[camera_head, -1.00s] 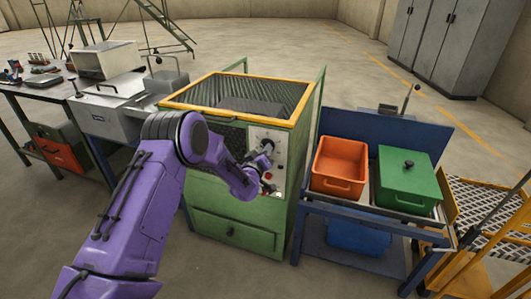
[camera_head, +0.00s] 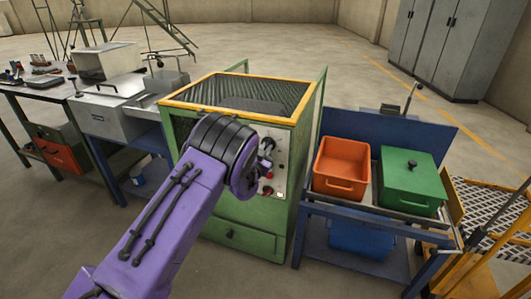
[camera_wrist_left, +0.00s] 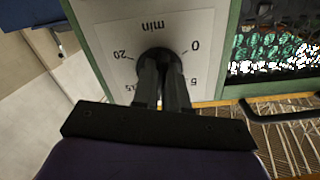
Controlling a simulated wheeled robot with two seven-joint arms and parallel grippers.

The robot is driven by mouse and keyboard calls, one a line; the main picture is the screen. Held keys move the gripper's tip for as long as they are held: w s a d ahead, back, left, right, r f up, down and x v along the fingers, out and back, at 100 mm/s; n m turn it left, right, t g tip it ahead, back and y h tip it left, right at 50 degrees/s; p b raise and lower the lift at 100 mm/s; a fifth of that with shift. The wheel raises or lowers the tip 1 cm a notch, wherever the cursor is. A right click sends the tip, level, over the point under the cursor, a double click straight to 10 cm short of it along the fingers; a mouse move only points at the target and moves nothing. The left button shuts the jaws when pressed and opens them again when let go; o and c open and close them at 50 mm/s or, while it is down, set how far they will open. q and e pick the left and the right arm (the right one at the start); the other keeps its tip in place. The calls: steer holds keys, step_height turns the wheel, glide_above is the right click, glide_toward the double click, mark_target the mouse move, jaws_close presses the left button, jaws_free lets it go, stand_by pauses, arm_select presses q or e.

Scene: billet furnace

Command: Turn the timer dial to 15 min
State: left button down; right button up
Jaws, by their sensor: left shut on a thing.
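The green machine (camera_head: 245,240) with a yellow-rimmed top stands in the middle of the head view. Its pale control panel (camera_head: 281,160) is partly hidden by my left arm. In the left wrist view the panel (camera_wrist_left: 105,40) fills the upper middle, upside down, with "min", 20, 0 and 5 legible and the 15 partly covered. The dark timer dial (camera_wrist_left: 157,53) sits amid these marks, mostly covered by my fingers. My left gripper (camera_wrist_left: 164,68) is shut on it; it also shows in the head view (camera_head: 267,147). The dial's pointer is hidden. My right gripper is out of view.
A blue stand (camera_head: 330,205) with an orange bin (camera_head: 341,165) and a lidded green bin (camera_head: 409,178) stands close on the right. A workbench (camera_head: 22,82) and a grey unit (camera_head: 105,122) are on the left. Open floor lies behind.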

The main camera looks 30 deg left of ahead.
arm_select(q)
steer(key=shift+a+f+m+b, duration=0.1)
steer(key=shift+m+b, duration=0.9)
steer(key=shift+m, duration=1.05)
steer(key=shift+f+m+b, duration=0.1)
steer(key=shift+m+b, duration=0.85)
steer(key=shift+m, duration=1.1)
steer(key=shift+r, duration=0.1)
steer(key=shift+s, duration=0.1)
steer(key=c, duration=1.2)
jaws_free()
steer(key=shift+a+r, duration=0.1)
steer(key=shift+o, duration=0.2)
steer(key=p+v, duration=0.2)
steer(key=v, duration=0.8)
steer(key=shift+s, duration=0.2)
